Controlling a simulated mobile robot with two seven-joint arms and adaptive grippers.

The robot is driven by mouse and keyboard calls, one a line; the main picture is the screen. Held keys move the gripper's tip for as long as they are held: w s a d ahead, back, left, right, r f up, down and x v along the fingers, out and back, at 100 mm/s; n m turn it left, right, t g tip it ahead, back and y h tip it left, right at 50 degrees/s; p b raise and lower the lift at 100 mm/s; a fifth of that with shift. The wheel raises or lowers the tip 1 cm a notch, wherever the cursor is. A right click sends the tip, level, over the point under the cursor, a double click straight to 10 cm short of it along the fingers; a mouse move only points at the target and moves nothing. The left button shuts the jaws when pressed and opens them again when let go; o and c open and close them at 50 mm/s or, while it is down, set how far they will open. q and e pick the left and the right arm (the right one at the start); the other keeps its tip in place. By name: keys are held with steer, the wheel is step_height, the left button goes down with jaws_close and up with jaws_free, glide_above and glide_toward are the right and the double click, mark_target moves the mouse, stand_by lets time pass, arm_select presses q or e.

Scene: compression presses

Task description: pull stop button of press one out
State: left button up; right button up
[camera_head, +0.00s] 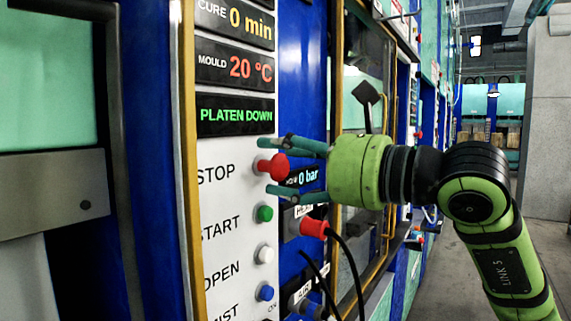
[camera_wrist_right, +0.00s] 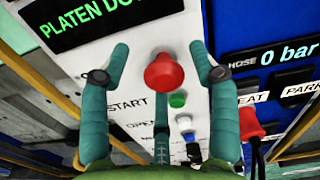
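The red stop button (camera_head: 272,166) sits on the white control panel (camera_head: 228,190) beside the label STOP. It also shows in the right wrist view (camera_wrist_right: 164,74), centred between the fingers. My right gripper (camera_head: 276,166) is open, with its green fingers reaching toward the panel above and below the button. In the right wrist view the fingers (camera_wrist_right: 160,70) stand apart around the button, and a third finger lies below it. I see no clear contact with the button. My left gripper is not in view.
Below the stop button are a green start button (camera_head: 264,213), a white button (camera_head: 264,255) and a blue button (camera_head: 266,292). A red plug (camera_head: 314,228) with a black cable is close to the lower finger. The display (camera_head: 235,115) reads PLATEN DOWN. The aisle at right is open.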

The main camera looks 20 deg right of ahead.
steer(key=shift+f, duration=0.1)
steer(key=shift+s+d, duration=0.1)
steer(key=shift+d, duration=0.05)
steer(key=v, duration=1.1)
steer(key=shift+s, duration=0.3)
steer(key=shift+d, duration=0.15)
